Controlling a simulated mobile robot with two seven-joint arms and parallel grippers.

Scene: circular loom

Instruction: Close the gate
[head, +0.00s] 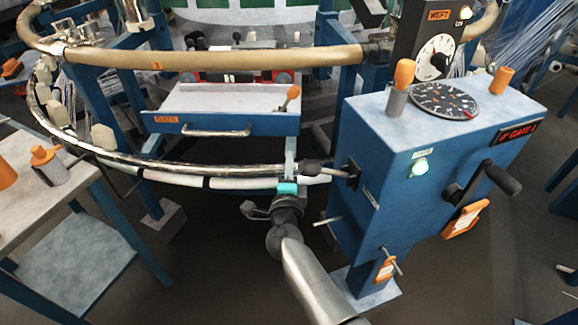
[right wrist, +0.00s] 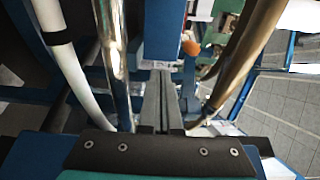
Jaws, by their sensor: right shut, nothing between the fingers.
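The gate (head: 220,123) is a blue panel with a pale top, an orange "GATE" label (head: 167,119) and a silver bar handle (head: 217,132). It stands between the upper tan hoop and the lower rails. An orange-knobbed lever (head: 290,97) rises at its right end. My right gripper (head: 291,143) is shut and empty, its fingers pointing up just below the gate's right end. In the right wrist view the shut fingers (right wrist: 161,80) point towards a blue part with a pale edge, with an orange knob (right wrist: 190,47) beside it. Contact cannot be told. My left gripper is not in view.
A blue control box (head: 385,150) with a dial, crank and green lamp stands close to the right of my right gripper. A black-knobbed lever (head: 312,167) sticks out of it near the gripper. Chrome and white rails (head: 215,169) curve past on the left. A side table (head: 50,185) stands at left.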

